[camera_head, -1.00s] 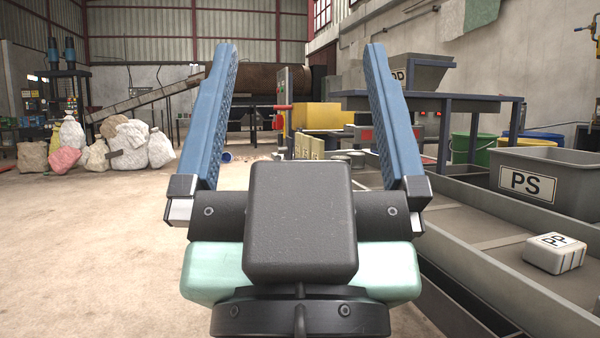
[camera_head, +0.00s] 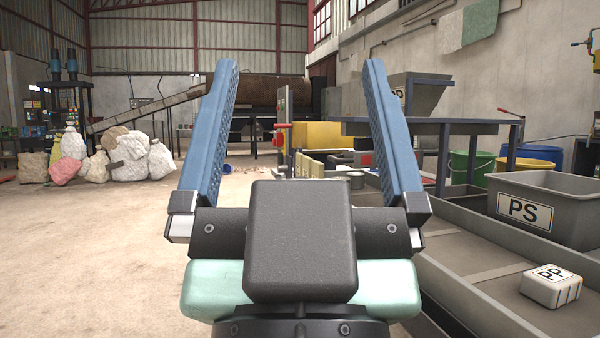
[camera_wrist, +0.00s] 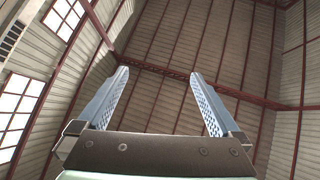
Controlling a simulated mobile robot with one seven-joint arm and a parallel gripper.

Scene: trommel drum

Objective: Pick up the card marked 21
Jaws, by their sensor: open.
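No card on which I can read 21 is in view. My gripper (camera_head: 301,66) stands upright in front of the head camera, its two blue fingers wide apart with nothing between them. In the wrist view my gripper (camera_wrist: 158,73) points up at the roof and is also open and empty. Several pale yellow upright pieces (camera_head: 311,166) stand in a row beyond the gripper; any marks on them are too small to read. My gripper's body hides part of the floor and the near end of the conveyor.
A conveyor (camera_head: 458,255) runs along the right, carrying a white block marked PP (camera_head: 550,288). A grey bin marked PS (camera_head: 545,213) stands beside it. A blue-framed table (camera_head: 430,128) stands behind. Filled sacks (camera_head: 125,157) lie at the back left. The floor at left is clear.

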